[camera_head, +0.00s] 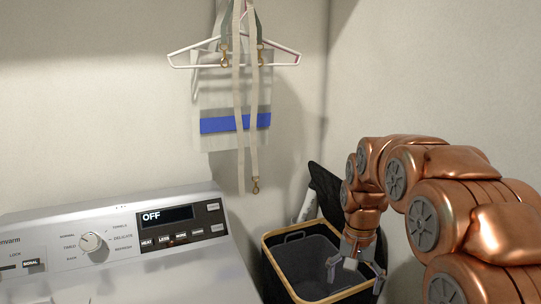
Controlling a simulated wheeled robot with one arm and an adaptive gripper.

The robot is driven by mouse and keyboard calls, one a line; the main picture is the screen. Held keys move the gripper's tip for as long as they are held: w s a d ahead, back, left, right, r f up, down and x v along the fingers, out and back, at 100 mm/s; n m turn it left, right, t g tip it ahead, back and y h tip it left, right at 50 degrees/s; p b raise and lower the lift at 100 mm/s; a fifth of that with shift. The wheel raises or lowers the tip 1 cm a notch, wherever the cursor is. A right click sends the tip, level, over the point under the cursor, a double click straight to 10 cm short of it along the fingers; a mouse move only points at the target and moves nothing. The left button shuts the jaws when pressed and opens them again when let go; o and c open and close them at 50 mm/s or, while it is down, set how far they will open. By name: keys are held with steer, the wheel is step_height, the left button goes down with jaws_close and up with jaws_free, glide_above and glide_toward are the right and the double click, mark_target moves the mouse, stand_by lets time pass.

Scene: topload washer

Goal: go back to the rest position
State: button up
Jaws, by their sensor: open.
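My gripper (356,268) hangs at the end of my copper-coloured arm, which reaches in from the right of the head view. It points down at the right side of a dark fabric basket (267,245) with a light wooden-looking rim. The fingers are open and I see nothing between them. They overlap the basket's opening and rim in the picture; I cannot tell whether they touch it.
The white washer (120,285) stands at the lower left, its panel display (165,215) reading OFF. A white hanger (285,58) with an apron-like cloth (215,140) and straps hangs on the back wall. A black item (322,185) stands behind the basket.

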steer(key=s+r+n+p, duration=0.1)
steer(key=s+n+p, duration=0.2)
steer(key=s, duration=2.7)
steer(key=shift+a+n+g, duration=0.3)
steer(key=shift+a+n, duration=0.05)
steer(key=shift+n, duration=0.55)
steer(key=shift+r, duration=0.1)
